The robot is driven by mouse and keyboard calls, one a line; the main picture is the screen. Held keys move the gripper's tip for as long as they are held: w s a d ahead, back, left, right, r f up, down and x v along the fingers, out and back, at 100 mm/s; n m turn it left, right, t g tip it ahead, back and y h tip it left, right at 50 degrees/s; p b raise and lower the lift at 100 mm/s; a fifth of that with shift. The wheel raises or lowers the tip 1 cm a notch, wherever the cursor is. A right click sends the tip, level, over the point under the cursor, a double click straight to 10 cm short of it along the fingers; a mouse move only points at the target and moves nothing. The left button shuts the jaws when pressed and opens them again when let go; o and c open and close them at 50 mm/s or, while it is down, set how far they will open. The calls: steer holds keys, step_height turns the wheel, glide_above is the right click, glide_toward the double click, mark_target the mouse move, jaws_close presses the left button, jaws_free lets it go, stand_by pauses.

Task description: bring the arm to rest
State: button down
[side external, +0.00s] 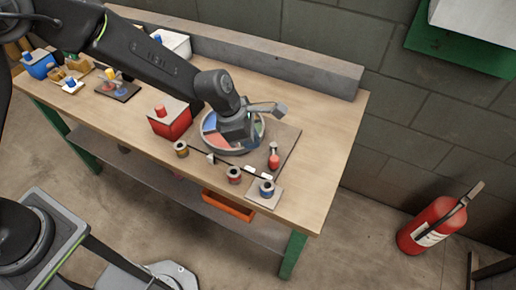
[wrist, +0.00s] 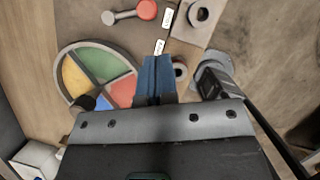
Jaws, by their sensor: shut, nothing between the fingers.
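My gripper (side external: 238,132) hangs over the bench, above or just beside a round tray (side external: 205,122) with coloured sectors. In the wrist view, the blue fingers of my gripper (wrist: 157,72) are together with nothing between them. The round tray (wrist: 136,73) lies left of them there, with yellow, green, blue and red sectors. My arm reaches in from the upper left in the side view and hides part of the bench. I cannot tell the exact height of the fingertips above the bench.
A red box (side external: 170,124) is left of the tray. A grey beam (side external: 300,69) runs along the back. The bench's right end (side external: 325,150) is clear.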

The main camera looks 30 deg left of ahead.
steer(key=shift+v, duration=0.9)
